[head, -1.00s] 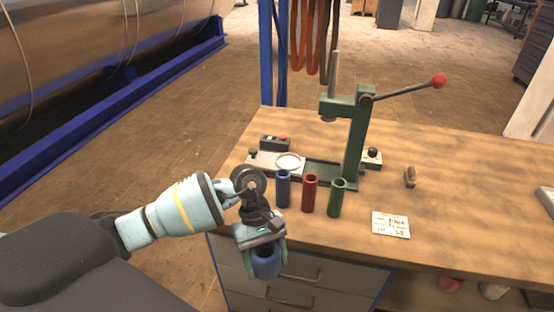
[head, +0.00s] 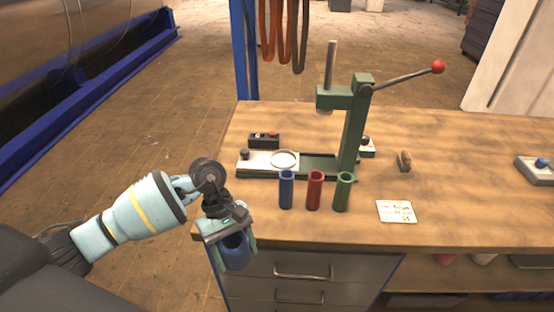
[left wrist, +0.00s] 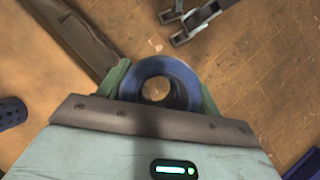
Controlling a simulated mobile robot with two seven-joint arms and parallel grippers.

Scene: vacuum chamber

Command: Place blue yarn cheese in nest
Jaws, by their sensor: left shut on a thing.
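My left gripper (head: 236,254) is shut on a blue yarn cheese (head: 236,244), a short hollow cylinder. It holds it off the near left corner of the workbench, lower than the bench top in the picture. In the left wrist view the blue yarn cheese (left wrist: 184,82) sits between the green fingers of my left gripper (left wrist: 163,90), and floor shows through its hole. A white ring (head: 284,151), which looks like the nest, lies on the pale plate of the green press, empty and apart from the cheese. My right gripper does not show.
Blue (head: 286,190), red (head: 315,192) and green (head: 343,193) tubes stand upright before the press (head: 352,130). A control box (head: 264,140) is behind the plate. A card (head: 397,211) lies to the right.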

